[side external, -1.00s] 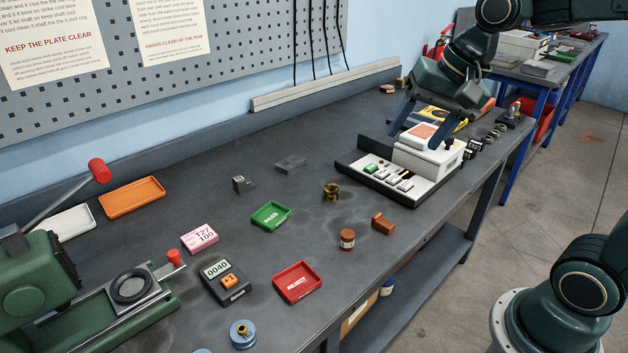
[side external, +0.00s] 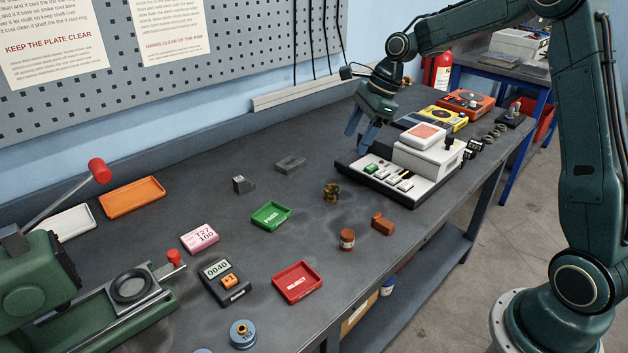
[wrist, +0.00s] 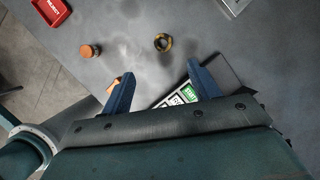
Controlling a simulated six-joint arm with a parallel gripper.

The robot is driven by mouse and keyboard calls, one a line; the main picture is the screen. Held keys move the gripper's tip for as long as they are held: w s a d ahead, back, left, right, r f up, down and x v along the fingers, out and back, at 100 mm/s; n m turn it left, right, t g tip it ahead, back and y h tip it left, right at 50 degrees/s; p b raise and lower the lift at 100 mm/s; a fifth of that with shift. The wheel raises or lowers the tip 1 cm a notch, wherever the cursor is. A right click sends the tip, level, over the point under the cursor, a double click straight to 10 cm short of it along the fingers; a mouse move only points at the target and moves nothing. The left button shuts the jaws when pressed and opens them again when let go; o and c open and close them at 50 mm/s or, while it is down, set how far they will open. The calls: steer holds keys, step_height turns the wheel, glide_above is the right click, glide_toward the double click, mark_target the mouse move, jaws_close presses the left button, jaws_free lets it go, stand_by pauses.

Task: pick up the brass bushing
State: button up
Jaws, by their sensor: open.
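The brass bushing (side external: 331,192) stands on the dark bench, left of the white-topped machine. In the wrist view the brass bushing (wrist: 163,42) shows as a ring with a dark centre, beyond the gap between the fingertips. My gripper (side external: 362,138) is open and empty, above the bench near the machine's back left corner, up and right of the bushing. In the wrist view my gripper (wrist: 160,80) has its two blue fingers spread apart, with nothing between them.
The white-topped machine (side external: 425,158) with a button panel stands below and right of my gripper. A copper-brown cylinder (side external: 347,239) and an orange-brown block (side external: 382,224) sit near the bushing. A green PASS tray (side external: 271,216) and red REJECT tray (side external: 297,283) lie left.

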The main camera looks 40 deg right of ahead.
steer(key=shift+w+d+f+m, duration=0.5)
steer(key=shift+w+f+m, duration=0.15)
steer(key=shift+f, duration=0.2)
glide_above(333, 188)
steer(key=d, duration=0.2)
steer(key=shift+s+f, duration=0.15)
steer(key=shift+f, duration=1.85)
steer(key=shift+s+f, duration=0.15)
steer(key=shift+f, duration=1.85)
steer(key=shift+s+x, duration=0.2)
steer(key=shift+x, duration=1.1)
steer(key=shift+s+x, duration=0.15)
steer(key=shift+x, duration=1.1)
steer(key=shift+f, duration=0.1)
steer(key=c, duration=1.2)
